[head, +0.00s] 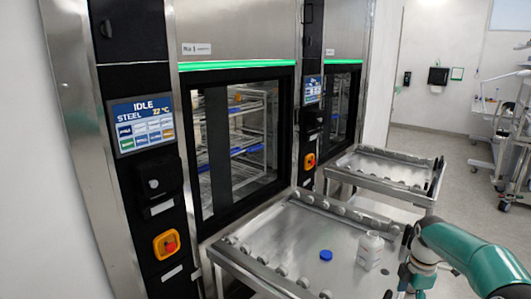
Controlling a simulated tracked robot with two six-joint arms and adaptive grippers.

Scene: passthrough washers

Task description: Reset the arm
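My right arm is teal and comes in from the right edge. Its gripper (403,262) is at the lower right, over the right side of the near steel loading table (285,225). Its dark fingers are only partly visible, and I cannot tell how far apart they are. A whitish bottle (369,250) stands upright on that table, just left of the gripper. I cannot tell whether they touch. A blue cap (326,255) lies on the table to the left of the bottle. My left arm and gripper are not in view.
The near washer (237,140) has a glass door with racks behind it. Its panel (142,122) reads IDLE, STEEL, 22 °C. A second washer (341,105) and a second loading table (385,170) stand farther back. A metal cart (515,140) is at right; open floor lies between.

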